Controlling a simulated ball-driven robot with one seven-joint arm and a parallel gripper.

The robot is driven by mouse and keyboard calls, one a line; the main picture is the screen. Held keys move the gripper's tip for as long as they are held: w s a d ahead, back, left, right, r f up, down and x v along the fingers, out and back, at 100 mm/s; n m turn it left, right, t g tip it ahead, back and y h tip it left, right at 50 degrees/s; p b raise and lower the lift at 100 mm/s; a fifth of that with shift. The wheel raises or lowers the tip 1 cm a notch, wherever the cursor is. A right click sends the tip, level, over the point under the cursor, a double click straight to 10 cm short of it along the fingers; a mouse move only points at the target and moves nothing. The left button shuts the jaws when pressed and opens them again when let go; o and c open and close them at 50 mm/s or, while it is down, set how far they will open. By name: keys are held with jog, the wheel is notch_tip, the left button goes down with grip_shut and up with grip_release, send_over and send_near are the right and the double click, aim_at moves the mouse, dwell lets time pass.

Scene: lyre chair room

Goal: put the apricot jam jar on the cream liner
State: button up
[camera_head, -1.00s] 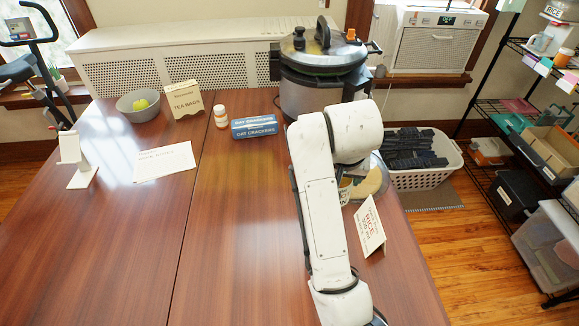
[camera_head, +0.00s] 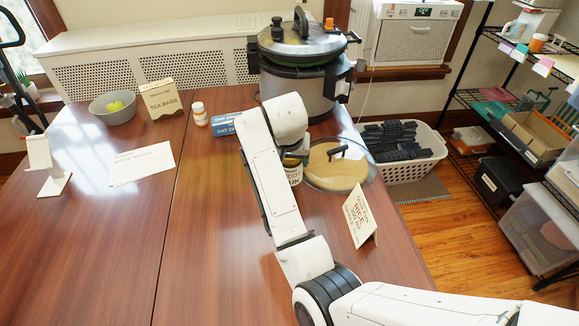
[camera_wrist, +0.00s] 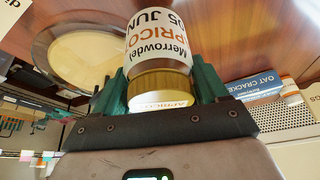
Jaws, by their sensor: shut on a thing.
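The apricot jam jar (camera_wrist: 158,45) has a white label and a gold lid. In the wrist view the green fingers of my gripper (camera_wrist: 160,92) are shut around its lid end. In the head view part of the jar (camera_head: 294,175) shows beyond my arm, which hides most of my gripper. The jar looks upright there, beside the round glass lid. I cannot tell whether it touches the table.
A round glass lid (camera_head: 345,172) over a tan surface lies on the table, with a rice card (camera_head: 360,220) in front. A cooker (camera_head: 300,75) and an oat crackers tin (camera_head: 224,126) stand behind. Right are a basket (camera_head: 415,170) and shelves (camera_head: 500,45).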

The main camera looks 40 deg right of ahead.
jog(key=shift+w+f, duration=0.15)
jog(key=shift+f, duration=1.45)
jog(key=shift+f, duration=0.1)
jog(key=o, duration=1.8)
jog(key=shift+f, duration=0.1)
